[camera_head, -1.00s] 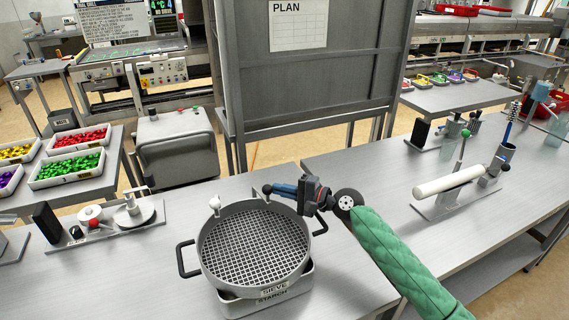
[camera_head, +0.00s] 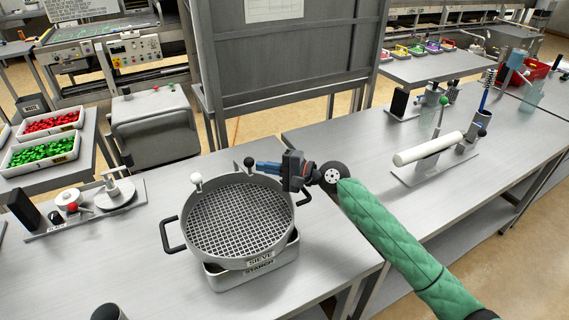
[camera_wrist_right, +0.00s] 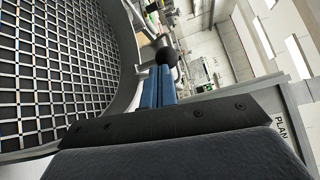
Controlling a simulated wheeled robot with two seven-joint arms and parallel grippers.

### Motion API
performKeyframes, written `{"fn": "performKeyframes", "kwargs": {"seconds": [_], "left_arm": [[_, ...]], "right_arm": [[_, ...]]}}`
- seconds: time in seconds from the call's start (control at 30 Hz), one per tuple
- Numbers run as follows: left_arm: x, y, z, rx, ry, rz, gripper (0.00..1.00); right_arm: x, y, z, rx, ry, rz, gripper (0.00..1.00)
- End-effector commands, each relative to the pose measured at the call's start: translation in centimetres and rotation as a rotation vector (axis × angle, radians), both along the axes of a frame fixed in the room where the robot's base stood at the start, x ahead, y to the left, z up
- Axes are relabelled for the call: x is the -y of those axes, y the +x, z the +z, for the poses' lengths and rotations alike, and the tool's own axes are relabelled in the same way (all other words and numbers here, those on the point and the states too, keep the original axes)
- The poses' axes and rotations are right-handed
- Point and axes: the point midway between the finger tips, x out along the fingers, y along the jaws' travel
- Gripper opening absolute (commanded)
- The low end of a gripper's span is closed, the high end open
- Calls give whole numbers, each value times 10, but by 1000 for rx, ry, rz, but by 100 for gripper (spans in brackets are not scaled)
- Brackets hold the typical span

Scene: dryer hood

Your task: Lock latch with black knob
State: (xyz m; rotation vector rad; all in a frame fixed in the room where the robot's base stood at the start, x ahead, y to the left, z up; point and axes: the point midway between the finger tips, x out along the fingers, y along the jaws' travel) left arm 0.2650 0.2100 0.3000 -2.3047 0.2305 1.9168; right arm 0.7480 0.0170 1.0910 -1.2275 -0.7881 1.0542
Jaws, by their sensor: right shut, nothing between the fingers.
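The black knob (camera_head: 249,162) sits on a short stem at the far rim of the round grey sieve (camera_head: 172,218). In the right wrist view the black knob (camera_wrist_right: 167,56) shows just past the fingertips; whether they touch it I cannot tell. My right gripper (camera_head: 258,166) reaches in from the right, its blue fingers shut with nothing between them. The fingers also show in the wrist view (camera_wrist_right: 158,82). A white knob (camera_head: 196,180) stands on the rim further left. The latch's lower part is hard to make out.
The sieve rests on a box labelled STARCH (camera_head: 260,267) near the front of the grey table (camera_head: 335,255). A device with a disc (camera_head: 115,193) stands to the left. A stand with a white roller (camera_head: 428,148) is to the right. A grey board (camera_head: 290,65) rises behind.

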Motion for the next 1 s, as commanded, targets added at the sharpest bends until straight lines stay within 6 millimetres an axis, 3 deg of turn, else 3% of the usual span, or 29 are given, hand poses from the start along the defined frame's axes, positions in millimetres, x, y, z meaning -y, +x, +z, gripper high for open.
{"fn": "performKeyframes", "kwargs": {"seconds": [0.1, 0.4, 1.0], "left_arm": [[5, 7, 10, -9, -3, 4, 100], [15, 18, 40, -30, -13, 12, 100], [17, 20, 50, -35, -14, 14, 100]], "right_arm": [[20, -1, -3, 2, -1, -9, 0], [56, -5, -1, 2, 1, -22, 0], [65, -5, 2, 2, 1, -26, 0]]}}
